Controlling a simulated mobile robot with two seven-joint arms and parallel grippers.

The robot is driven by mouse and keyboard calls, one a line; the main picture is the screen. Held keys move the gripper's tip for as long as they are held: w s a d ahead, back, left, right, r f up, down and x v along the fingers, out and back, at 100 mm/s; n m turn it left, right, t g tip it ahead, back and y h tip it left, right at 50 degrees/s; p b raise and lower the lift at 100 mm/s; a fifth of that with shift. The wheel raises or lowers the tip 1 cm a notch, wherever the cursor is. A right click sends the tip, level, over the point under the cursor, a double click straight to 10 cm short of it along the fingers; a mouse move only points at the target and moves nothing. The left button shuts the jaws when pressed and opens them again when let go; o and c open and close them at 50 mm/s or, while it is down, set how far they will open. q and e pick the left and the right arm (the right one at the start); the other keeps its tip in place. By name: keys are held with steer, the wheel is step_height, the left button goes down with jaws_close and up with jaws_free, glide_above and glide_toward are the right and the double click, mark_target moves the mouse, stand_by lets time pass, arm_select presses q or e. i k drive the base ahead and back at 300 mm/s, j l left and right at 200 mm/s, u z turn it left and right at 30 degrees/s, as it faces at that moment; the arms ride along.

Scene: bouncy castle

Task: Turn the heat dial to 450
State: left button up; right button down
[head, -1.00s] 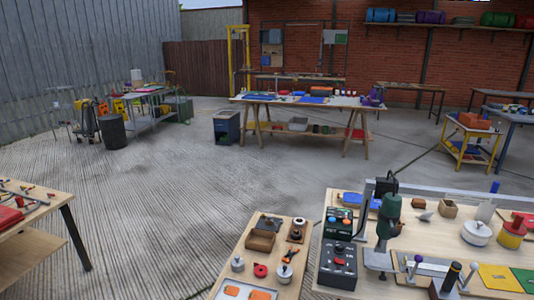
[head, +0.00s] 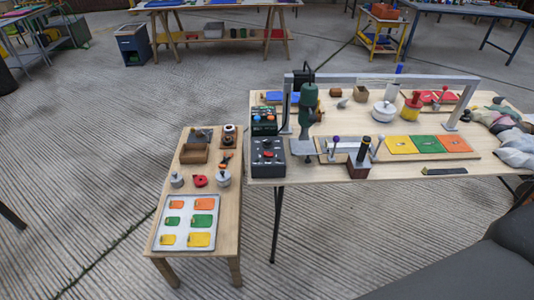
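A black control box (head: 268,158) stands at the front left corner of the larger wooden table (head: 300,178). Its top carries a red knob and small dark controls. A second dark control box (head: 263,121) with a greenish face and coloured buttons stands just behind it. Which control is the heat dial, and any number markings, are too small to tell. A green press-like tool (head: 308,105) stands to the right of the boxes. Neither of my grippers is in view.
A lower wooden table (head: 151,246) at left holds a white tray (head: 187,246) of coloured pieces, small pots and wooden blocks. A grey metal frame (head: 385,79) spans the larger table. Coloured squares (head: 426,144) lie at its front. The floor in front is clear.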

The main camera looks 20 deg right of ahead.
mark_target(267, 144)
steer(key=i+j, duration=0.15)
steer(key=i, duration=0.25)
steer(key=i+j, duration=0.2)
steer(key=i, duration=0.2)
steer(key=i+j, duration=0.15)
steer(key=i, duration=0.25)
steer(key=z, duration=2.1)
